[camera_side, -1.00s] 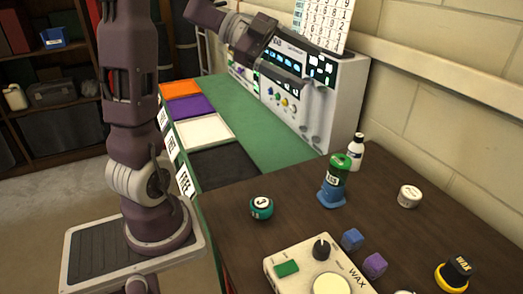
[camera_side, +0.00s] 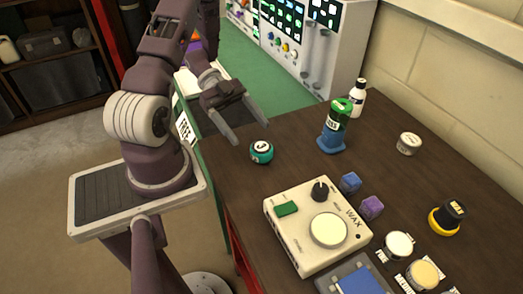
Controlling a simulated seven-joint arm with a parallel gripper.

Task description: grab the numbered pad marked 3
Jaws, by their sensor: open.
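My gripper (camera_side: 251,133) is open and empty, with its two fingers pointing down and to the right above the near left corner of the brown table. A small teal round pad (camera_side: 261,152) with a white marked face sits on the table just beyond the fingertips, apart from them as far as I can tell. Its mark is too small to read. A white round piece (camera_side: 408,144) lies at the right of the table, and its mark is also unreadable. I cannot make out a 3 on anything.
A cream WAX machine (camera_side: 318,228) stands at the front, beside blue (camera_side: 350,182) and purple (camera_side: 371,207) cubes. A green-and-blue bottle (camera_side: 336,128), a white bottle (camera_side: 358,98), a black-and-yellow knob (camera_side: 446,217) and round tins (camera_side: 398,246) stand around. Bare table lies right of the teal pad.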

